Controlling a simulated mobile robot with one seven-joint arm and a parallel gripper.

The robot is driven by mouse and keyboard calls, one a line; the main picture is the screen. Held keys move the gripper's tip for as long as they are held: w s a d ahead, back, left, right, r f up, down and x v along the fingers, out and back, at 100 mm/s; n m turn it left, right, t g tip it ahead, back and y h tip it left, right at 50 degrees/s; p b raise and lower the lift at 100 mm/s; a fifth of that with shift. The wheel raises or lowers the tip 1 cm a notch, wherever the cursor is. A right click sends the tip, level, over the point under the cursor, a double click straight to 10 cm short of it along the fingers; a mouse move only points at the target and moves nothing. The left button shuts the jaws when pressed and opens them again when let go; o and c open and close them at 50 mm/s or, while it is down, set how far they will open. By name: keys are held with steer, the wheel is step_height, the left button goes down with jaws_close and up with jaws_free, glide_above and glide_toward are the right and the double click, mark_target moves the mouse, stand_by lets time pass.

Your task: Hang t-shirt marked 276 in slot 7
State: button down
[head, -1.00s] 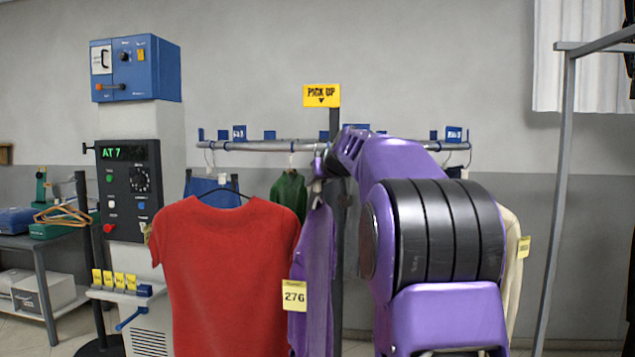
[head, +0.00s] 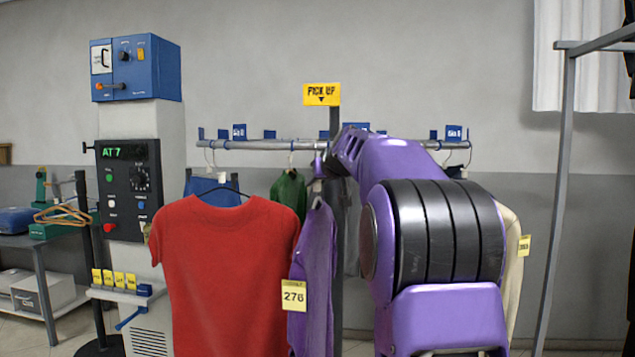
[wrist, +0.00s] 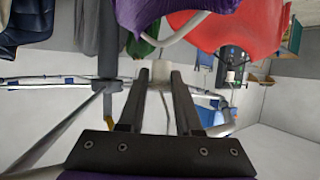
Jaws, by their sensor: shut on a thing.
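The yellow tag 276 (head: 294,295) hangs where the right edge of a red t-shirt (head: 225,265) meets a narrow purple garment (head: 318,265). I cannot tell for sure which of the two bears it. In the wrist view my gripper (wrist: 160,78) is shut on the pale neck of a clothes hanger (wrist: 160,70), with purple and red cloth beyond it. In the head view my arm hides most of the gripper. The rail (head: 270,145) runs behind, with blue slot markers; their numbers are too small to read. The control panel's display (head: 124,152) reads AT 7.
A blue garment (head: 205,186), a green one (head: 288,192) and a cream one (head: 509,270) hang at the rail. A yellow PICK UP sign (head: 321,95) stands above it. A grey metal frame (head: 562,190) is at the right. My arm covers the rail's right-centre part.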

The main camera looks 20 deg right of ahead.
steer(key=c, duration=0.5)
jaws_free()
steer(key=shift+s+r+b, duration=0.1)
steer(key=shift+s+b, duration=0.35)
steer(key=shift+s, duration=0.05)
steer(key=b+v, duration=0.4)
steer(key=v, duration=1.2)
steer(key=shift+s+r+b, duration=0.15)
steer(key=shift+r+b, duration=0.05)
steer(key=shift+b, duration=0.15)
steer(key=shift+a, duration=0.1)
